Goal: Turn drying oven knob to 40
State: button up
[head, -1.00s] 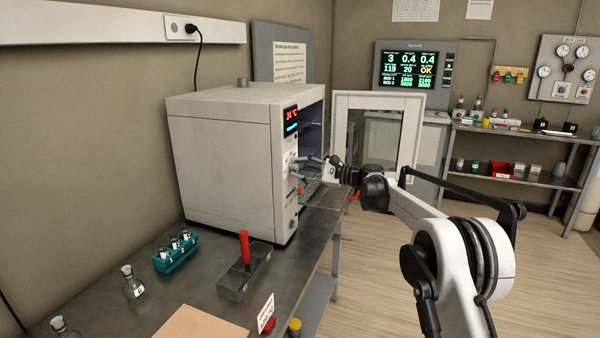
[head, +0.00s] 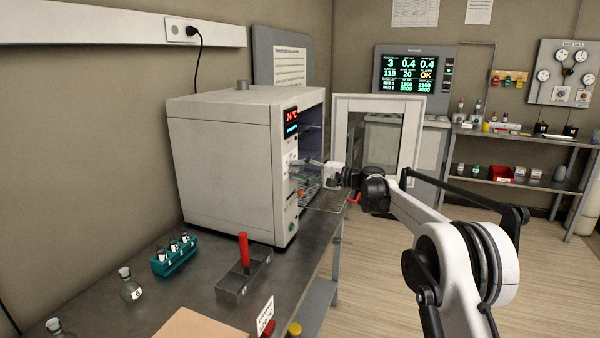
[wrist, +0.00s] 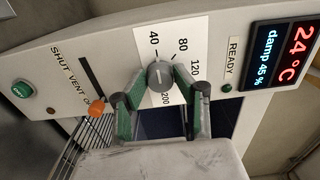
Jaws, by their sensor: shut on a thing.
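The drying oven (head: 225,160) stands on the bench, its control strip facing right in the head view. In the wrist view the grey oven knob (wrist: 160,75) sits on a white dial plate (wrist: 183,40) marked 40, 80, 120 and 200. A pale line on the knob points roughly up, near the 40 side; its exact reading is hard to tell. My gripper (wrist: 160,88) is shut on the knob, one green-padded finger on each side. In the head view my gripper (head: 312,165) reaches the control strip; the knob is too small to make out there.
An orange vent slider (wrist: 96,107) sits close to my left finger in the wrist view. A green button (wrist: 22,89) and a display (wrist: 281,57) reading 24 °C, damp 45 % flank the dial.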

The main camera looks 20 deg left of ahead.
dwell(0.4)
jog(key=o, duration=1.1)
jog(key=shift+o, duration=0.2)
jog(key=shift+d, duration=0.1)
jog(key=d, duration=1.2)
jog(key=shift+s, duration=0.15)
